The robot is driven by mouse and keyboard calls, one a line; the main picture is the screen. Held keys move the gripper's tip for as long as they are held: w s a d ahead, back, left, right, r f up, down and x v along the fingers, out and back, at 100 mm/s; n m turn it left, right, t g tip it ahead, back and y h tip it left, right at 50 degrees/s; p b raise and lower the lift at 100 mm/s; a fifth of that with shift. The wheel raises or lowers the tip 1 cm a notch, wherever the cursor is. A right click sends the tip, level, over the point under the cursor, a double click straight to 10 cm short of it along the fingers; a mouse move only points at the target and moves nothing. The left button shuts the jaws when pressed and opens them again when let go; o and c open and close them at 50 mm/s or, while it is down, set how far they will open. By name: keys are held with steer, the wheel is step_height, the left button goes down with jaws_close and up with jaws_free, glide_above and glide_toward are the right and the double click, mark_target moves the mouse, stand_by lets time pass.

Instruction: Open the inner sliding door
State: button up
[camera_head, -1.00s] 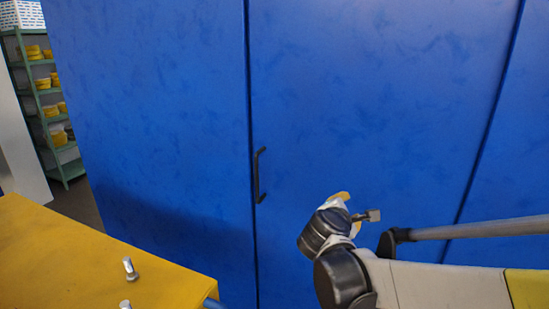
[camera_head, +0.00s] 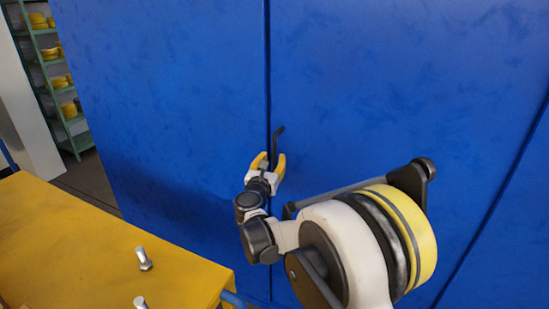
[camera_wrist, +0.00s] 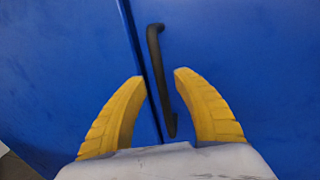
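The sliding door is a large blue panel (camera_head: 385,85) with a vertical seam along its left edge. A black bar handle (camera_head: 277,143) stands upright just right of that seam. My gripper (camera_head: 269,160) is at the handle's lower part and hides some of it in the head view. In the wrist view the handle (camera_wrist: 157,65) runs down between my two yellow fingertips (camera_wrist: 158,74), with gaps on both sides. The fingers are open. How far the handle reaches in depth between them is hard to tell.
Another blue panel (camera_head: 165,80) lies left of the seam. A yellow table (camera_head: 75,235) with upright bolts (camera_head: 144,258) stands at the lower left, close to my arm. A green shelf (camera_head: 58,90) with yellow parts is at the back left.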

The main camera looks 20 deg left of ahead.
steer(key=shift+w+a, duration=0.15)
steer(key=shift+w, duration=1.3)
jaws_close()
